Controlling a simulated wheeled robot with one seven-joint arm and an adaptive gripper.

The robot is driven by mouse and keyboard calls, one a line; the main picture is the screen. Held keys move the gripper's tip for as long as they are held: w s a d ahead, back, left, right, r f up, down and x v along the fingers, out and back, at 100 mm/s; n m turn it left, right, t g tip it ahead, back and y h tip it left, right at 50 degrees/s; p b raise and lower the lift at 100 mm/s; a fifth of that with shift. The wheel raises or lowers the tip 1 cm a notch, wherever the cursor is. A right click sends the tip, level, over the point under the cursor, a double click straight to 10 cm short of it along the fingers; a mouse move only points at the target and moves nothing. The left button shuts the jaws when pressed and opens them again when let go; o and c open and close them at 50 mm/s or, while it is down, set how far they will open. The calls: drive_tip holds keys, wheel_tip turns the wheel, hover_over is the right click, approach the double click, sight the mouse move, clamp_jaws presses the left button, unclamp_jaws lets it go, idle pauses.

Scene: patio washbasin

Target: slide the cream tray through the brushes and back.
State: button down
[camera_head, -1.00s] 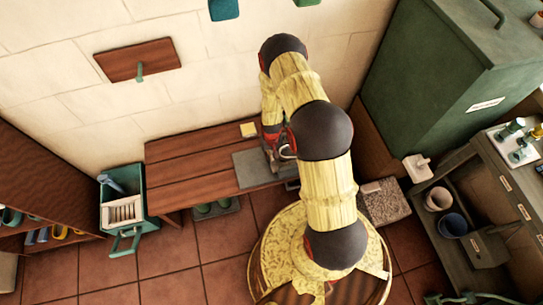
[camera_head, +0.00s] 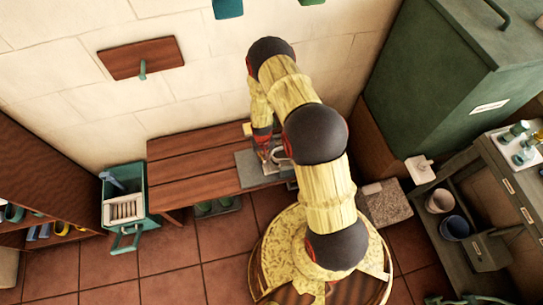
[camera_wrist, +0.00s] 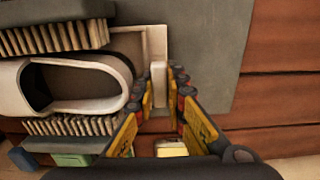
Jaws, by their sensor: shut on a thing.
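The cream tray (camera_wrist: 128,44) lies on a grey slab (camera_wrist: 215,50) in the wrist view. Its upright cream handle (camera_wrist: 158,76) stands between my fingertips. My gripper (camera_wrist: 163,84) is shut on this handle. A white open shoe (camera_wrist: 108,80) lies on the tray. The upper brush (camera_wrist: 55,32) and the lower brush (camera_wrist: 75,127) flank the shoe, bristles towards it. In the head view my gripper (camera_head: 264,152) is at the slab (camera_head: 247,172), with the white shoe (camera_head: 279,156) just right of it. My arm hides part of the tray there.
The slab sits on a wooden bench (camera_head: 190,165) against the wall, whose left part is clear. A green bin (camera_head: 124,195) stands left of the bench. A green cabinet (camera_head: 440,75) and a grey shelf unit (camera_head: 487,185) stand on the right. A small yellow block (camera_head: 247,129) lies behind the slab.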

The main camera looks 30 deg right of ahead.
drive_tip(key=w+a, duration=0.1)
drive_tip(key=a, duration=0.2)
drive_tip(key=w+a, duration=0.1)
drive_tip(key=a, duration=0.3)
drive_tip(key=w+a, duration=0.1)
drive_tip(key=a, duration=0.3)
drive_tip(key=shift+w+b, duration=0.1)
drive_tip(key=shift+b, duration=0.3)
drive_tip(key=shift+a, duration=0.1)
drive_tip(key=c, duration=2.1)
unclamp_jaws()
drive_tip(key=shift+a, duration=0.15)
drive_tip(key=shift+r, duration=0.1)
drive_tip(key=shift+w+r, duration=0.1)
drive_tip(key=shift+r, duration=0.15)
wheel_tip(320, 180, up, 11)
drive_tip(key=shift+r, duration=0.15)
